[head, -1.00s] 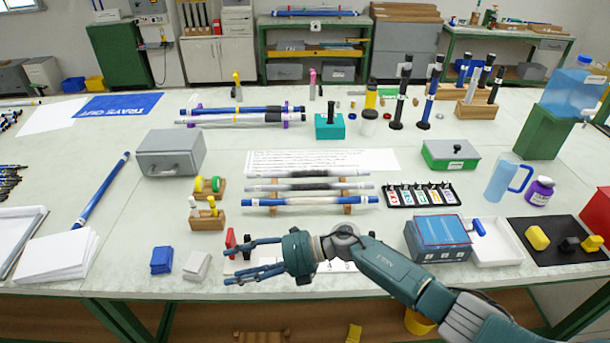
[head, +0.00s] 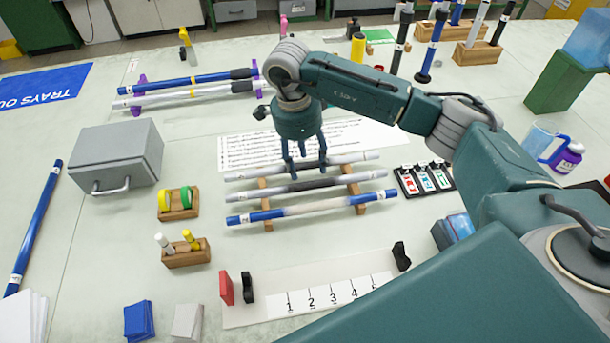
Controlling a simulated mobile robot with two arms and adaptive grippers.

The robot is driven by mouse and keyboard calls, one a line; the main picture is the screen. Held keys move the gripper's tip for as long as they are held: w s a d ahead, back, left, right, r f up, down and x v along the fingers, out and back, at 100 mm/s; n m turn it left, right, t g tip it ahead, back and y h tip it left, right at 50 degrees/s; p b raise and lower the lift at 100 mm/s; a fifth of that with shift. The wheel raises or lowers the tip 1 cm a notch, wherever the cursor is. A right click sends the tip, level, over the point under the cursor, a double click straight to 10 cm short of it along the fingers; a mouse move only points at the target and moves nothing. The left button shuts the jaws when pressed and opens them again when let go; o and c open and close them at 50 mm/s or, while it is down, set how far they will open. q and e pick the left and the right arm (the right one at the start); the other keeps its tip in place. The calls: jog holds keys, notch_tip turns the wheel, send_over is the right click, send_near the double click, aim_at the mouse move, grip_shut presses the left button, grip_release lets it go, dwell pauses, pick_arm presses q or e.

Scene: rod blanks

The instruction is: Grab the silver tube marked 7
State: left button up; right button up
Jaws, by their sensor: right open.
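Three tubes lie across a wooden rack in the head view. The back one is silver with a dark middle (head: 348,158), the middle one is silver with a dark middle (head: 345,179), and the front one is blue-ended with a pale middle (head: 372,201). The numbers on the labels are too small to read. My right gripper (head: 306,168) is open, pointing down, its fingers at the back rack tube and hiding part of it. My left gripper is out of view.
A grey box with a handle (head: 120,160) and small wooden holders (head: 188,258) stand left of the rack. A numbered strip with end stops (head: 330,296) lies in front. A tray of coloured cards (head: 425,180) is at the right. Upright tubes stand behind.

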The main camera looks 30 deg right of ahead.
aim_at(309, 185)
jog(key=f+p, duration=0.1)
jog(key=f, duration=0.2)
jog(key=f+p, duration=0.1)
jog(key=f, duration=0.2)
jog(key=f+p, duration=0.1)
jog(key=f, duration=0.2)
jog(key=shift+d, duration=0.4)
jog(key=shift+f, duration=0.25)
jog(key=shift+w, duration=0.1)
jog(key=c, duration=1.2)
